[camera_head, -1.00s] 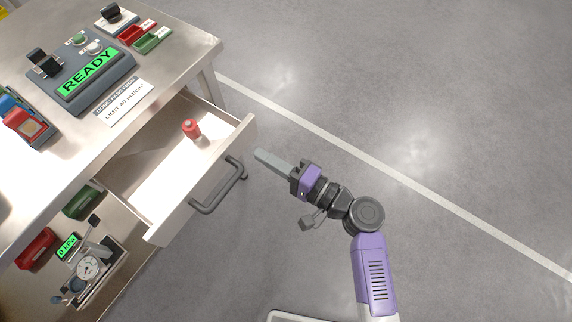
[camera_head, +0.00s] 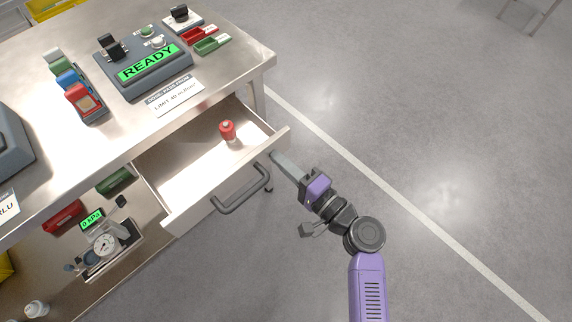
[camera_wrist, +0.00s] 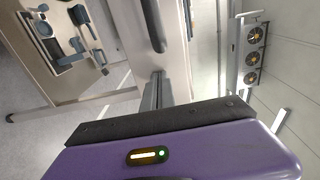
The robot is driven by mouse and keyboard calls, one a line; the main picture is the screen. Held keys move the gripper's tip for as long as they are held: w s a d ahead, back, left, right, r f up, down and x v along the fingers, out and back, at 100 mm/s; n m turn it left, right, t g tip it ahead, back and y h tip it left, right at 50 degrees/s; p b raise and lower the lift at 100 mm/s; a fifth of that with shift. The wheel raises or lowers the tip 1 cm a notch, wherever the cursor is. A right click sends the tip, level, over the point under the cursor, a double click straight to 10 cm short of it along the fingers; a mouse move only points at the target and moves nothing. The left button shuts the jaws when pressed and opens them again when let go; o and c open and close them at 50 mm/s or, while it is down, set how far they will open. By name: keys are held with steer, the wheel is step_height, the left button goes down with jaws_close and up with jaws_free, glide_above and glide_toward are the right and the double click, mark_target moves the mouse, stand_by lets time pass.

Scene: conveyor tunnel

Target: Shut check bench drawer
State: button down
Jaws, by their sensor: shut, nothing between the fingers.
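The check bench drawer (camera_head: 205,160) stands pulled out from under the bench top. A small red bottle (camera_head: 228,130) stands inside it near the far right corner. The dark grey bar handle (camera_head: 243,190) is on the drawer's front panel. My gripper (camera_head: 275,156) is shut and empty. Its fingertips are at the drawer front, right of the handle; I cannot tell whether they touch it. In the wrist view, the shut fingers (camera_wrist: 157,92) point toward the pale drawer front, with the handle (camera_wrist: 153,25) just beyond them.
The bench top (camera_head: 130,125) carries a device reading READY (camera_head: 147,66), a rack with coloured blocks (camera_head: 82,100) and small red and green trays. A gauge device (camera_head: 104,244) sits on the lower shelf. The floor (camera_head: 420,130) to the right is clear.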

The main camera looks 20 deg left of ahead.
mark_target(232, 120)
steer(key=b+x, duration=0.9)
steer(key=x, duration=0.8)
steer(key=shift+w+a+f, duration=0.1)
steer(key=shift+a+f, duration=0.05)
steer(key=shift+a, duration=0.2)
steer(key=shift+w+a+b, duration=0.25)
steer(key=shift+a+b, duration=0.1)
steer(key=shift+a, duration=0.2)
steer(key=shift+a+r, duration=0.1)
steer(key=shift+r, duration=0.25)
